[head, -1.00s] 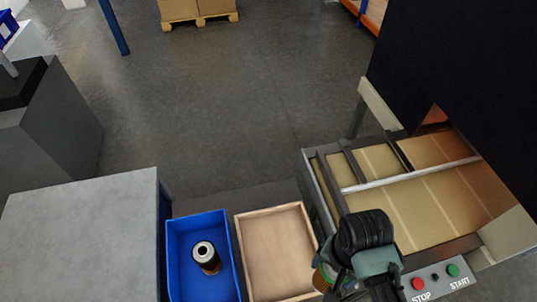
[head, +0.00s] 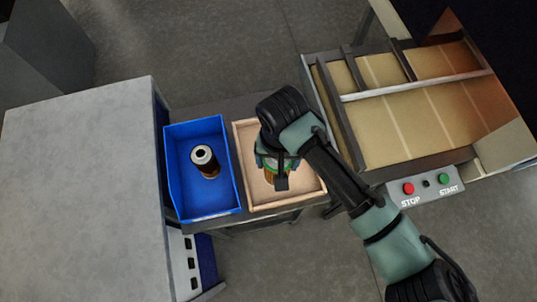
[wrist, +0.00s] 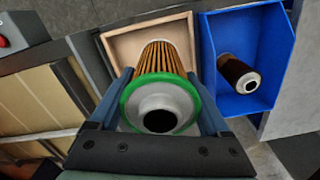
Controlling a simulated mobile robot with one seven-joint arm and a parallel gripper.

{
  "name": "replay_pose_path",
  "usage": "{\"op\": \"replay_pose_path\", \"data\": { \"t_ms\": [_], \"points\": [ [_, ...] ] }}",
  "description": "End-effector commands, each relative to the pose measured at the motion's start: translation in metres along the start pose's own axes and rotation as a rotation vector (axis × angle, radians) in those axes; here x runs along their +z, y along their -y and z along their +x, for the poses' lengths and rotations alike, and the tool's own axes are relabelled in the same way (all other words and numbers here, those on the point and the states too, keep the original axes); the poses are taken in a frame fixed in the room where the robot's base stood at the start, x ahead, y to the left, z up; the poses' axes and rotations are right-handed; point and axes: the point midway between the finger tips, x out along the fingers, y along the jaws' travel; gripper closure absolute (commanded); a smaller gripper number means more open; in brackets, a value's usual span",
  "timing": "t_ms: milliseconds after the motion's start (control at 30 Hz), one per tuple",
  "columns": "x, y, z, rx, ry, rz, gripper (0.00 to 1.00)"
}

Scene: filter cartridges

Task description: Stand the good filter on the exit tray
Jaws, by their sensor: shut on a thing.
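The filter (wrist: 160,62) with orange-brown pleats, a green rim and a grey end with a dark hole is between my gripper's fingers. My gripper (head: 279,160) is shut on it, over the light wooden tray (head: 304,200). In the head view only part of the filter shows below the gripper (head: 270,178). In the wrist view its far end reaches into the outline of the wooden tray (wrist: 120,45). I cannot tell whether it touches the tray floor. A second, dark brown filter with a pale top (head: 205,160) stands in the blue bin (head: 220,195).
The blue bin is directly left of the wooden tray. A grey-topped cabinet (head: 80,160) stands further left. A conveyor with rails (head: 400,110) lies to the right, with a STOP and START button box (head: 425,187) at its front.

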Motion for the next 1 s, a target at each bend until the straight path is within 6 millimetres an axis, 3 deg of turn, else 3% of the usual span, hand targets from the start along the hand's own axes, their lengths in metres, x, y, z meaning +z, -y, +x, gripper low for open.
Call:
{"op": "replay_pose_path", "data": {
  "t_ms": [33,267,467,667,1000],
  "points": [
    [0.0,0.0,0.02,0.0,0.0,0.0,0.9],
    [-0.001,0.0,0.071,-0.001,-0.001,-0.009,0.9],
    [-0.014,0.0,0.107,-0.002,-0.002,-0.159,0.9],
    [-0.04,-0.001,0.108,-0.002,-0.002,-0.516,0.9],
    [-0.076,-0.001,0.082,-0.003,-0.001,-1.222,0.9]
  ]
}}
